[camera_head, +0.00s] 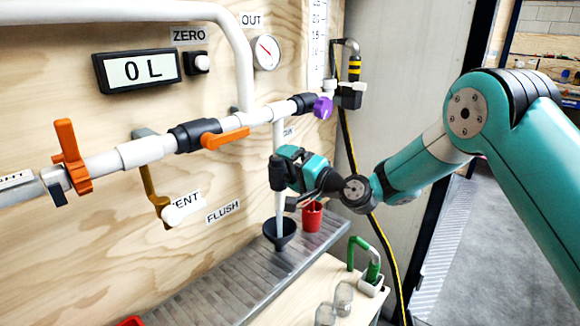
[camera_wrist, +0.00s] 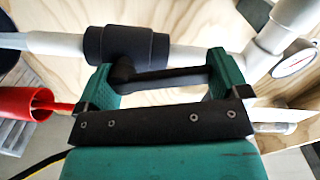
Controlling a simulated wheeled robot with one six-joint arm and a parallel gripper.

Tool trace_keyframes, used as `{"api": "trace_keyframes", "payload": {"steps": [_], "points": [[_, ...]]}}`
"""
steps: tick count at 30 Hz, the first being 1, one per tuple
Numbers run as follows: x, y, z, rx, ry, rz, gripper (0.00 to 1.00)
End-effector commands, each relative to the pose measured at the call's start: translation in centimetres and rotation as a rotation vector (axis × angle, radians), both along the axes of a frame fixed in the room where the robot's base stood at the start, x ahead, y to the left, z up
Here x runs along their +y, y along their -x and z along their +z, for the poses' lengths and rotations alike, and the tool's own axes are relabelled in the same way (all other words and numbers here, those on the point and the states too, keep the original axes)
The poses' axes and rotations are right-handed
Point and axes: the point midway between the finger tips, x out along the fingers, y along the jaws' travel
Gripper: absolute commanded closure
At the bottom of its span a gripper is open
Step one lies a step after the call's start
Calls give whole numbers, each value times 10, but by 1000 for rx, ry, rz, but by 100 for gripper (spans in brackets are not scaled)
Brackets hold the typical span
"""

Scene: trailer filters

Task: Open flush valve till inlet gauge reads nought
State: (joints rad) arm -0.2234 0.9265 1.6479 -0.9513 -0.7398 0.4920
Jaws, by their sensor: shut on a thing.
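A black valve (camera_head: 277,172) sits on the white down pipe (camera_head: 280,205) above a dark funnel (camera_head: 280,232); a FLUSH label (camera_head: 222,211) is on the board to its left. My gripper (camera_head: 293,170) is at this valve. In the wrist view, my gripper (camera_wrist: 163,80) is shut on the valve's black handle (camera_wrist: 165,77), with a teal finger at each end of it. The handle lies roughly along the pipe there, beside the black valve body (camera_wrist: 125,45). A round gauge (camera_head: 266,52) with a red needle stands beside the OUT label. No gauge marked inlet shows.
An orange-handled valve (camera_head: 225,138), another orange handle (camera_head: 71,155) and a purple knob (camera_head: 323,107) are on the main pipe. A display (camera_head: 137,70) reads 0 L. A red cup (camera_head: 312,216) stands close to my gripper. Glass jars (camera_head: 343,298) are at the front.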

Motion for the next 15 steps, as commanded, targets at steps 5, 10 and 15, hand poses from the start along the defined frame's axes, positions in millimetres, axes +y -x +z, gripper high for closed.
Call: {"api": "trace_keyframes", "payload": {"steps": [5,10,15], "points": [[-3,-2,0,69,-54,0,49],[-4,-3,0,104,-83,0,49],[-4,-3,-1,118,-95,1,49]]}}
